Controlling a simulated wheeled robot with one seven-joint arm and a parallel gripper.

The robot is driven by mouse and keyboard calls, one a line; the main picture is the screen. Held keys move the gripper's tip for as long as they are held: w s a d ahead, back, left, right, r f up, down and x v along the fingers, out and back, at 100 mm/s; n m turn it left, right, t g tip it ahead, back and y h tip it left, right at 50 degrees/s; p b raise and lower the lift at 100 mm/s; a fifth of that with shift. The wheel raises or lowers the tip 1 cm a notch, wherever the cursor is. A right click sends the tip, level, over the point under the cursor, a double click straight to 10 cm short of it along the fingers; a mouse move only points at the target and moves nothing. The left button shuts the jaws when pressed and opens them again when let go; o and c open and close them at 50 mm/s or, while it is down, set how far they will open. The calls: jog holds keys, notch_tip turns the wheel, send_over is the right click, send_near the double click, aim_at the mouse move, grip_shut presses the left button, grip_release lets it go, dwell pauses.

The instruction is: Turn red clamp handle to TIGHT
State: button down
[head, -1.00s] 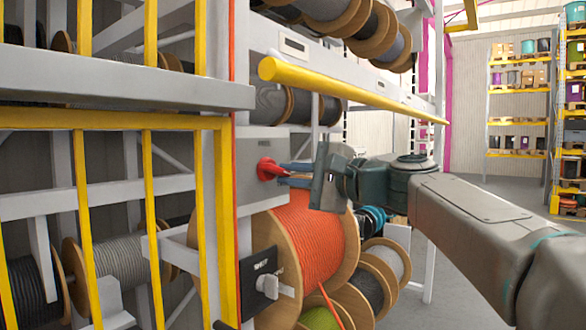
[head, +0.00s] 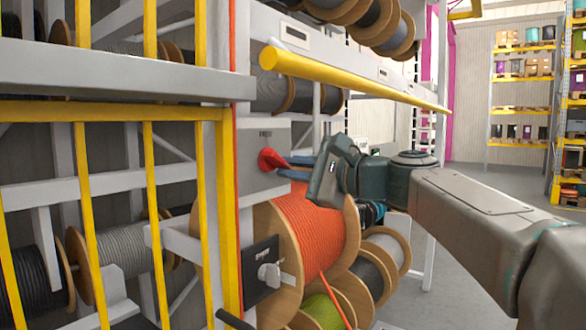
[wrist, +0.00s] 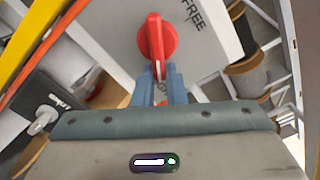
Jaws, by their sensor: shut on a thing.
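The red clamp handle (head: 269,159) is mounted on a grey plate (head: 256,182) above the orange cable reel. In the wrist view the red handle (wrist: 156,40) has a round hub, and its lever points down between my fingers. The word FREE (wrist: 191,14) is printed on the plate to the right of the hub. A TIGHT mark is not visible. My gripper (wrist: 160,88) has its blue fingers shut on the lever's end; in the head view my gripper (head: 288,165) reaches the handle from the right.
A large orange cable reel (head: 308,235) sits just below the plate. A black panel with a grey knob (head: 268,275) is at its left. A yellow bar (head: 350,78) runs above my gripper. Yellow railing posts (head: 222,220) stand at the left.

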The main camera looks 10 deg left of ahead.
jog(key=c, duration=1.5)
grip_release()
jog(key=shift+s+a, duration=0.15)
jog(key=b+v, duration=0.2)
jog(key=v, duration=1.2)
